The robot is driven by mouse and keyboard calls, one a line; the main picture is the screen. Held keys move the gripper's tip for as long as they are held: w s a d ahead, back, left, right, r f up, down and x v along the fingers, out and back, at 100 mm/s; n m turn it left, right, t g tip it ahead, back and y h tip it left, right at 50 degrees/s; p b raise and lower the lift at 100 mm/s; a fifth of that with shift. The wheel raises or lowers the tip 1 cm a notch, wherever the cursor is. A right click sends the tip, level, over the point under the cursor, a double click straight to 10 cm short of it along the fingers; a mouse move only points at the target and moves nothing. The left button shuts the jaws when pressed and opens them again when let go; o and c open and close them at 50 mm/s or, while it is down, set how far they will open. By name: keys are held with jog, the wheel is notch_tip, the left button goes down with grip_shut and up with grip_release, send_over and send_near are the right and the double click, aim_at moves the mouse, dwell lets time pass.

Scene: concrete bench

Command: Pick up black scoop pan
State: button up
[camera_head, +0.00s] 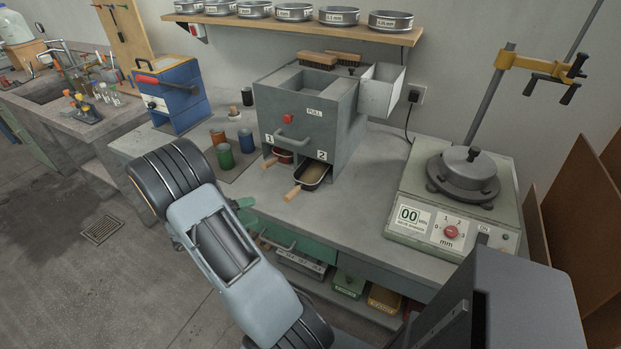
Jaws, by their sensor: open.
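The black scoop pan (315,175) sits in the opening marked 2 at the front of the grey splitter box (308,110). Its wooden handle (294,192) sticks out toward the front left, over the bench. It holds light brown material. My gripper (245,209) shows only in part as green finger pieces beside my arm, near the bench's front edge. It is open and is left of and nearer than the pan handle, apart from it. My arm link hides the rest of it.
A red pan (284,156) with a wooden handle sits in opening 1, close beside. Green (224,156) and blue (246,141) cups stand to the left. A sieve shaker (448,205) stands at the right. The bench right of the black pan is clear.

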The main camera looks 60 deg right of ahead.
aim_at(290, 196)
jog(key=shift+n+h, duration=0.3)
jog(key=shift+n, duration=0.4)
jog(key=x, duration=0.8)
jog(key=shift+w+f, duration=0.2)
jog(key=shift+f, duration=0.05)
jog(key=shift+x, duration=3.2)
jog(key=shift+c, duration=0.4)
grip_shut()
